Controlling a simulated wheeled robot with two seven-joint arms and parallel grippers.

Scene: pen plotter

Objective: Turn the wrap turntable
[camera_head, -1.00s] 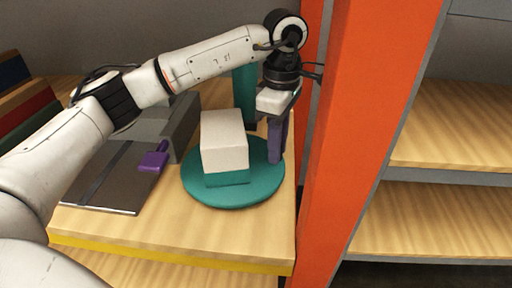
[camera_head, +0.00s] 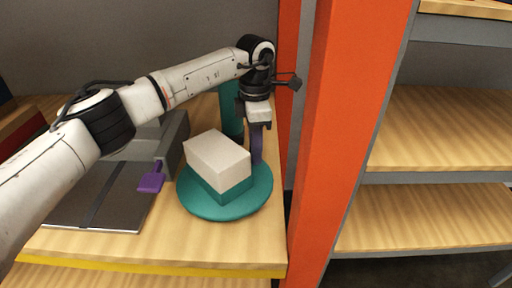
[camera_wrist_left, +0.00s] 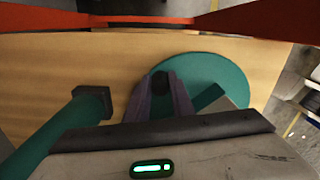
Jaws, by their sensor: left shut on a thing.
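The wrap turntable (camera_head: 215,210) is a round teal disc on a wooden shelf. A block with a teal lower part and a white top (camera_head: 217,155) sits on it, turned at an angle. My left gripper (camera_head: 257,158) points down at the disc's far right edge with purple fingers. In the left wrist view, its fingers (camera_wrist_left: 160,90) are shut on a small dark knob (camera_wrist_left: 160,80) at the rim of the turntable (camera_wrist_left: 215,75). The knob is hidden in the head view. My right gripper is not in view.
A teal post (camera_head: 231,112) stands behind the disc, close to my left gripper. A grey machine with a flat dark plate (camera_head: 115,205) and purple lever (camera_head: 152,180) is on the left. An orange upright (camera_head: 335,130) stands to the right. Bare wood lies in front of the disc.

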